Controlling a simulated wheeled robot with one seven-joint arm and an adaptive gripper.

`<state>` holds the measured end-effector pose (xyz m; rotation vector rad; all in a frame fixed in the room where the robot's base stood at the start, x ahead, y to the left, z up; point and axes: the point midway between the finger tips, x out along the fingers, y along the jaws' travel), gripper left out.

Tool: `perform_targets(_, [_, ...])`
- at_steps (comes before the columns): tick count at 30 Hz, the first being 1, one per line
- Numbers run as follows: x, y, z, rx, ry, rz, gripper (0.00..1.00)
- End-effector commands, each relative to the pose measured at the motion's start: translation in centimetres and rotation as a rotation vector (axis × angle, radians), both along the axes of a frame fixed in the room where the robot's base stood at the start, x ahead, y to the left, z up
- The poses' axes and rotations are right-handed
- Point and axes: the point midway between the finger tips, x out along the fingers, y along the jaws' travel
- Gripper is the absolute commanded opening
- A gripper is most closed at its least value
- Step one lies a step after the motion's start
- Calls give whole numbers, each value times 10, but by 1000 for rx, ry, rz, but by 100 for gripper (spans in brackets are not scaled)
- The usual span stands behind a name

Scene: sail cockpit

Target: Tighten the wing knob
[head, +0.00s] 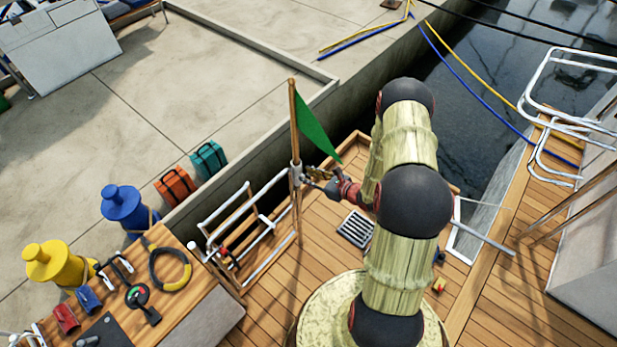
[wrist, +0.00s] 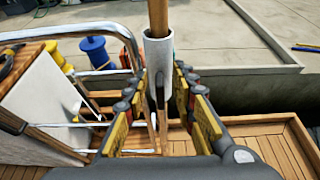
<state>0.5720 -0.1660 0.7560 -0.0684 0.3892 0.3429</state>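A wooden flagpole (head: 293,120) with a green flag (head: 316,130) stands in a white tubular holder (head: 296,176) on the rail. In the wrist view the holder (wrist: 158,52) is straight ahead, with the pole rising from it. A narrow dark piece (wrist: 160,92) on the holder's near side looks like the wing knob, seen edge-on and upright. My gripper (head: 314,176) is close to the holder. In the wrist view my gripper (wrist: 158,88) is open, its yellow-padded fingers on either side of the dark piece with gaps. I cannot tell contact; the knob is too small in the head view.
A metal rail (head: 240,222) runs beside the holder. A wooden table (head: 180,285) with a black-and-yellow ring (head: 170,270) and tools is at the lower left. Blue (head: 122,205) and yellow (head: 55,262) bollards stand behind it. Wooden deck lies below.

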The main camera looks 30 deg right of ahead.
Motion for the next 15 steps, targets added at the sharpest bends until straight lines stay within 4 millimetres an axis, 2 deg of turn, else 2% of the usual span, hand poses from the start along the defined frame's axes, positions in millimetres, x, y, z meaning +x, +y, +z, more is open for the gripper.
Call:
perform_targets(10, [4,2,-2,0,0,1,26])
perform_targets(15, [3,2,-1,0,0,1,16])
